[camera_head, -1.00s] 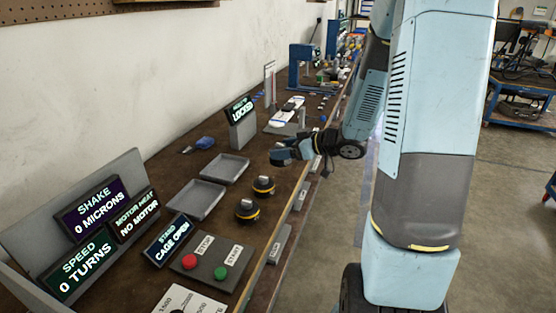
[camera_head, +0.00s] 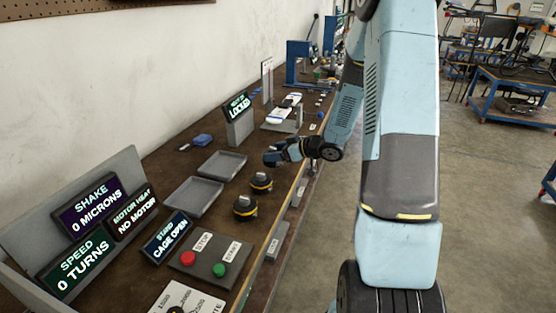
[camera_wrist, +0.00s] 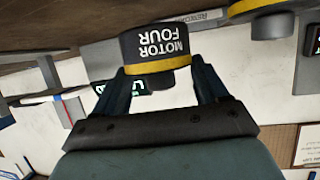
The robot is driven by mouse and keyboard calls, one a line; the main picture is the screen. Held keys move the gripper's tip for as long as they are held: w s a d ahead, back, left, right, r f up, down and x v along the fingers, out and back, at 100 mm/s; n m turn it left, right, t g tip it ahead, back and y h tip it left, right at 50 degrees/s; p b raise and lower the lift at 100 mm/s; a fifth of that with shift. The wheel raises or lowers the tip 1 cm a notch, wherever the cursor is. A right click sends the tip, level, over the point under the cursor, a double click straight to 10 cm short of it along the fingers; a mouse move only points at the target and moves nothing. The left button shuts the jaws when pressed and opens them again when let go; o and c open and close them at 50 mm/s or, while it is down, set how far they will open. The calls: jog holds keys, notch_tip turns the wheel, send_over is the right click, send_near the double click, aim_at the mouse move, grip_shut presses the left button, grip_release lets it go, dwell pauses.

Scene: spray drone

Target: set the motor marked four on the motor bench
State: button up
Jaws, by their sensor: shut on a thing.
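The motor marked four (camera_wrist: 160,48) is a black cylinder with a yellow band and white "MOTOR FOUR" lettering. It sits between the fingers of my gripper (camera_wrist: 162,85) in the wrist view, and the gripper is shut on it. In the head view my gripper (camera_head: 270,156) is low over the bench by its front edge, and the motor in it is hard to make out. Two similar black motors with yellow bands, a nearer one (camera_head: 245,207) and a farther one (camera_head: 261,183), stand on the bench. I cannot tell which part is the motor bench's seat.
Two grey trays, nearer (camera_head: 193,196) and farther (camera_head: 222,165), lie left of the motors. A button box (camera_head: 212,256) and a sign reading "CAGE OPEN" (camera_head: 166,238) stand nearer. Displays show "NO MOTOR" (camera_head: 134,212) and "0 TURNS" (camera_head: 76,262). A "LOCKED" sign (camera_head: 237,108) stands beyond.

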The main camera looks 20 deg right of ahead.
jog(key=shift+w+f, duration=0.1)
jog(key=shift+f, duration=1.5)
jog(key=shift+f, duration=0.1)
jog(key=o, duration=1.5)
